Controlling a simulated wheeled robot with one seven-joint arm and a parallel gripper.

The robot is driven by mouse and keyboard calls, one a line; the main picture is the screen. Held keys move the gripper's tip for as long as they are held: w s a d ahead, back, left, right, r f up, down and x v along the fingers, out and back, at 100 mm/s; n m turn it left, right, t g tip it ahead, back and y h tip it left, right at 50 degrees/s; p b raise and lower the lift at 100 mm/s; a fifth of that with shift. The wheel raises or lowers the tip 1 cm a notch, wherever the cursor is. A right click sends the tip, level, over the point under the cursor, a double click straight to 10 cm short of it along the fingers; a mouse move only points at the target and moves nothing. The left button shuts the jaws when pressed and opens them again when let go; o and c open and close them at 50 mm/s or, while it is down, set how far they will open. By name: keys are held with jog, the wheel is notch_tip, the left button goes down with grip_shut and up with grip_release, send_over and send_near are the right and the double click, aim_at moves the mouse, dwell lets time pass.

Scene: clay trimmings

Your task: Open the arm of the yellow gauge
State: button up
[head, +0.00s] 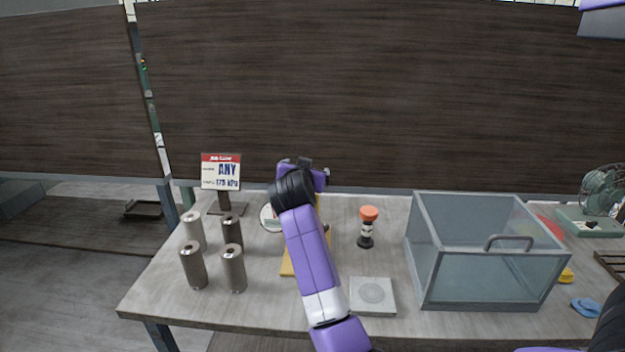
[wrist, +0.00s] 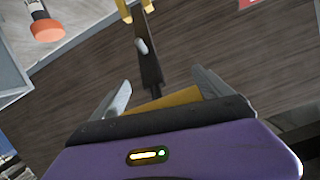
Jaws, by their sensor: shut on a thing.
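The yellow gauge stands on the table behind my arm, its yellow base (head: 288,264) and part of a round white dial (head: 267,217) showing to the left of the arm. Most of it is hidden. My gripper (head: 318,167) is at the top of the gauge. In the wrist view, a yellow part of the gauge (wrist: 176,98) lies between the two fingers of my gripper (wrist: 160,92), which is shut on it. A dark bar (wrist: 149,67) with a small pale piece stretches beyond the fingers; yellow ends show at the top.
Several metal cylinders (head: 233,268) stand at the left, before a sign (head: 221,172). A clear box with a handle (head: 428,292) fills the right side.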

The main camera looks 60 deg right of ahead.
jog(key=shift+s+f, duration=0.1)
jog(key=shift+f, duration=0.55)
dwell(0.5)
jog(key=o, duration=1.8)
jog(key=shift+d, duration=0.1)
jog(key=shift+o, duration=0.2)
jog(key=shift+r, duration=0.2)
jog(key=shift+a+r, duration=0.15)
jog(key=shift+a, duration=0.2)
jog(key=b+v, duration=0.1)
jog(key=v, duration=0.6)
jog(key=shift+b, duration=0.3)
jog(key=shift+s, duration=0.1)
jog(key=shift+c, duration=0.4)
